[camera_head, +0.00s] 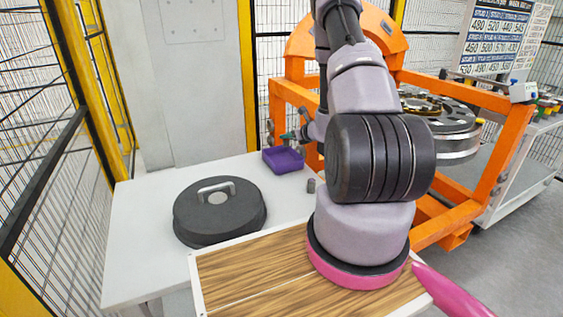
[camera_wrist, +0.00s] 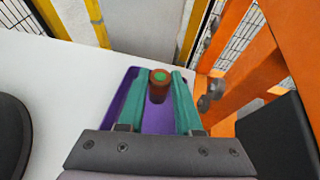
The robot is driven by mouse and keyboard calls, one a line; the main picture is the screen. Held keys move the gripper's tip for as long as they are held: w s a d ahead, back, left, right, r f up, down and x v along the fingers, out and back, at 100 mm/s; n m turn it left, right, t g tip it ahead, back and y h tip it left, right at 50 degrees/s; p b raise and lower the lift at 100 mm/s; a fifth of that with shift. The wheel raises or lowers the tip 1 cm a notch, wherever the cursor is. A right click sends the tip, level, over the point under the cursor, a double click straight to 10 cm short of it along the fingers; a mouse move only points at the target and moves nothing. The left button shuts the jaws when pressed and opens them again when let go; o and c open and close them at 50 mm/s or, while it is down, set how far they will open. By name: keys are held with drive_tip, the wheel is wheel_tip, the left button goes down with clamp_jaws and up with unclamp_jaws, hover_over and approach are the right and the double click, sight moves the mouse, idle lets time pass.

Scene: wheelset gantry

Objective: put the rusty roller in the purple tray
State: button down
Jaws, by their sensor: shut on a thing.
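The rusty roller (camera_wrist: 159,86) is a small red-brown cylinder with a green centre on its end. In the wrist view it sits between the tips of the two teal fingers of my gripper (camera_wrist: 160,84), which is shut on it. The purple tray (camera_head: 285,169) stands at the back right of the white table in the head view. It also shows beneath the fingers in the wrist view (camera_wrist: 158,122), partly hidden by them. My gripper (camera_head: 290,136) appears over the tray's far side in the head view. I cannot make out the roller there, nor whether it touches the tray.
A dark round lid with a handle (camera_head: 219,211) lies on the white table (camera_head: 140,230). A small grey cylinder (camera_head: 311,186) stands near the tray. An orange frame (camera_head: 447,222) stands close on the right. A wooden board (camera_head: 255,275) is at the front.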

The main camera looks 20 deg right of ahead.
drive_tip(key=shift+d+f, duration=0.1)
drive_tip(key=shift+f, duration=2.5)
drive_tip(key=c, duration=0.5)
unclamp_jaws()
drive_tip(key=shift+s, duration=0.1)
drive_tip(key=v, duration=1)
drive_tip(key=shift+s, duration=0.35)
drive_tip(key=shift+d+r, duration=0.1)
